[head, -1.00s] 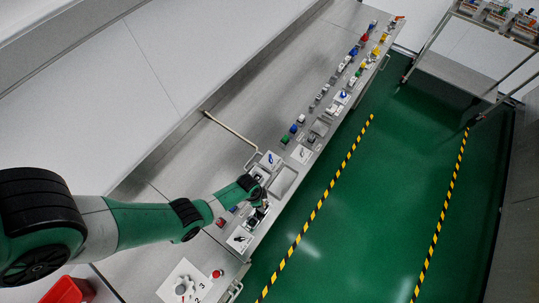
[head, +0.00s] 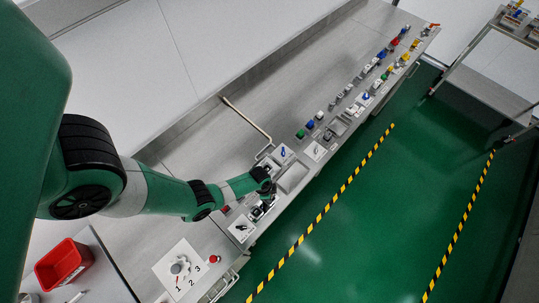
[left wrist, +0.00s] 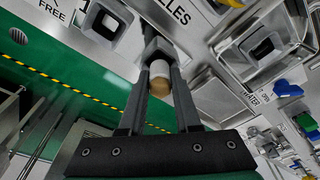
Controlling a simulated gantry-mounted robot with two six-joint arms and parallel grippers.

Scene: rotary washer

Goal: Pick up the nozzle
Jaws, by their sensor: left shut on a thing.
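In the left wrist view, my left gripper (left wrist: 160,66) is shut on the nozzle (left wrist: 159,76), a small pale cylinder with a tan end. The nozzle lies between the two dark fingers, near their tips. Its far end is at a grey square socket, and I cannot tell whether it is clear of the socket. In the head view, my left gripper (head: 266,197) is low over the near part of the bench, and the nozzle is too small to make out there. My right gripper is not in view.
The long bench (head: 210,238) carries several small coloured parts farther along. A red bin (head: 63,262) stands at lower left. The green floor (head: 350,230) is open.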

